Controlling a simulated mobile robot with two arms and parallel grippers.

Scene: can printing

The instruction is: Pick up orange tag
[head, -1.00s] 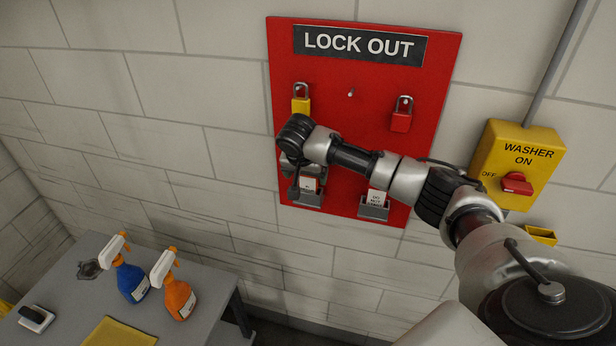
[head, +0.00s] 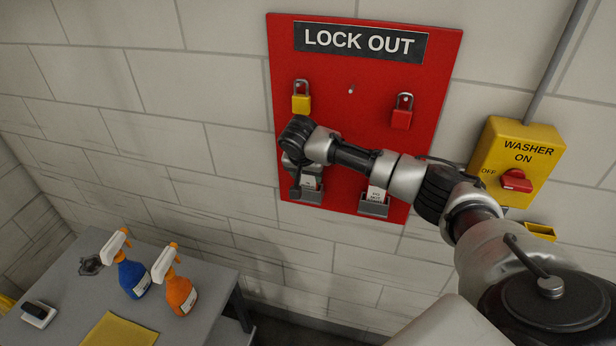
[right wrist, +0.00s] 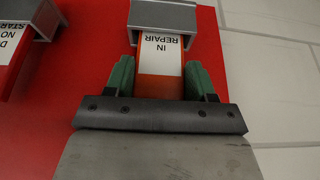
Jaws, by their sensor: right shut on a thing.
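The orange tag (right wrist: 160,62) has a white face reading "IN REPAIR" and an orange lower part. In the right wrist view its far end is in a grey holder (right wrist: 163,17) on the red board. My right gripper (right wrist: 160,80) has its green fingers on either side of the tag and is shut on it. In the head view the gripper (head: 297,180) is at the lower left of the board, where the tag's white face shows in part just above the left holder (head: 311,197). My left gripper is not in view.
The red "LOCK OUT" board (head: 350,110) carries a yellow padlock (head: 301,104), a red padlock (head: 401,119) and a second tag holder (head: 373,207). A yellow washer switch box (head: 520,150) is at right. A table (head: 60,290) with blue and orange spray bottles stands lower left.

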